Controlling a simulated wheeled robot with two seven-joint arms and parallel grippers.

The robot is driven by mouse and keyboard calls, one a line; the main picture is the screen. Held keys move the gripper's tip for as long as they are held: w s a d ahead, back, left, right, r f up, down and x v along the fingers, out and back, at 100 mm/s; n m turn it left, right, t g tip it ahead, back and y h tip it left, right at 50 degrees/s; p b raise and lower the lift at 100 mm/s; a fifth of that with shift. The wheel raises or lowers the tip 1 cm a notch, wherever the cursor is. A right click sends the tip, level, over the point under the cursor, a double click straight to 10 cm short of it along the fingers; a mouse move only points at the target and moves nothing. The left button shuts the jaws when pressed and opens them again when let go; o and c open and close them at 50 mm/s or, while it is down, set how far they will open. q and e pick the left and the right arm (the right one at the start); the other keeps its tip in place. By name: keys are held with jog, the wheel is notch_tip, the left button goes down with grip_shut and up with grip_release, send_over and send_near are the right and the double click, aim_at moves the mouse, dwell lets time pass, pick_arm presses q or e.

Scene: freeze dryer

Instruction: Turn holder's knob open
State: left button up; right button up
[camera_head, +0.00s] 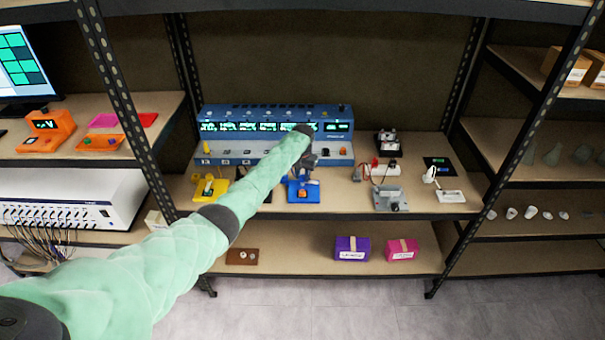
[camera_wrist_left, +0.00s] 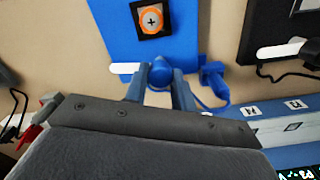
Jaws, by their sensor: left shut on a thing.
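A blue holder (camera_head: 303,194) stands on the middle shelf in front of a blue-and-grey machine. The left wrist view shows the holder's flat blue plate (camera_wrist_left: 178,50) with a dark square and an orange ring bearing a cross mark. A blue knob (camera_wrist_left: 160,76) with a white lever (camera_wrist_left: 123,68) sits at the plate's near edge. My left gripper (camera_wrist_left: 160,84) is shut on the knob, one finger on each side. In the head view the left gripper (camera_head: 303,162) is over the holder and partly hidden by its own wrist. My right gripper is not in view.
The blue-and-grey machine (camera_head: 225,147) with lit screens stands behind. A yellow holder (camera_head: 207,189) is to the left; a grey device (camera_head: 390,199) and a white device (camera_head: 452,196) are to the right. A blue cable (camera_wrist_left: 222,105) runs beside the knob.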

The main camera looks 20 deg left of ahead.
pick_arm(q)
jog(key=shift+w+r+n, duration=0.1)
jog(key=shift+r+n, duration=0.1)
jog(key=shift+n, duration=0.3)
jog(key=shift+n+p, duration=0.35)
jog(key=shift+n, duration=0.25)
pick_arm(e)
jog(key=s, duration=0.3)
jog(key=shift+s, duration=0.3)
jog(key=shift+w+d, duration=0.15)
pick_arm(q)
jog(key=o, duration=0.8)
jog(key=shift+c, duration=0.2)
jog(key=shift+o, duration=1.1)
jog(key=shift+f, duration=0.15)
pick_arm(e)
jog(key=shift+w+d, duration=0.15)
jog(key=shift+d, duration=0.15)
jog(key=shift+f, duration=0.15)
